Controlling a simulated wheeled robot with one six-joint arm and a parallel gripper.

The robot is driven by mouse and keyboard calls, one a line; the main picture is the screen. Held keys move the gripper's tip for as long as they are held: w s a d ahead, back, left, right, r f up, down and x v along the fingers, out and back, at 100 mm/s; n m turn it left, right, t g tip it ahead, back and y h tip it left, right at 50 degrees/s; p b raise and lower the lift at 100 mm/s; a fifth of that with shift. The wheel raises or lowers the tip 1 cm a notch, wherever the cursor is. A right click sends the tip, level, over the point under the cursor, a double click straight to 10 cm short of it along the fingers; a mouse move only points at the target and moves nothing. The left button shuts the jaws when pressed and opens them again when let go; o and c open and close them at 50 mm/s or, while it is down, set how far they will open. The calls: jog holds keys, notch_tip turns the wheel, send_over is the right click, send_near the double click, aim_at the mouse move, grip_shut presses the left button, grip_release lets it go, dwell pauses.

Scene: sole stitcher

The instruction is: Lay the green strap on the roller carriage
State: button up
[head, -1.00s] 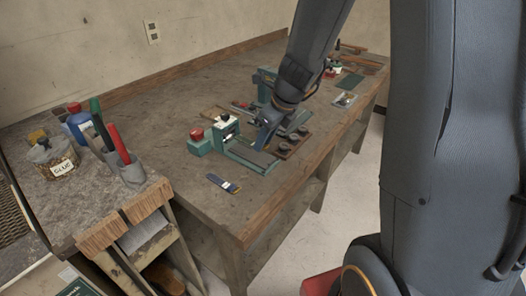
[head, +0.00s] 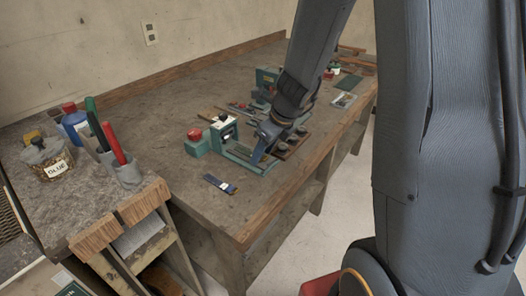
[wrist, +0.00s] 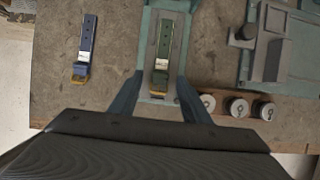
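The green strap (wrist: 165,42) shows in the wrist view, lying lengthwise over a pale teal plate that looks like the roller carriage (wrist: 183,38). Its metal buckle end points towards my gripper (wrist: 159,84). My gripper is open, with one finger on each side of the buckle end and a gap on both sides. I cannot tell how high the fingers are above the plate. In the head view my gripper (head: 262,152) is low over the teal stitcher frame (head: 240,158), and my arm hides the strap there.
A blue strap (wrist: 86,45) lies on the bench left of the carriage; it also shows in the head view (head: 220,184). Several round rollers (wrist: 238,107) on a brown rack stand close to the right finger. A teal machine (wrist: 290,45) is at the right.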

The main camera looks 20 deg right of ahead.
jog(key=p+v, duration=0.2)
jog(key=v, duration=1)
jog(key=s+a+f+n+g+h, duration=0.1)
jog(key=s+n, duration=0.5)
jog(key=n, duration=0.8)
jog(key=s+a+f+n+g+h, duration=0.1)
jog(key=s+f+n, duration=0.3)
jog(key=n, duration=1)
jog(key=s+a, duration=0.1)
jog(key=s, duration=0.2)
jog(key=shift+s+n+g+h, duration=0.2)
jog(key=shift+n+g+h, duration=0.1)
jog(key=shift+n+h, duration=0.1)
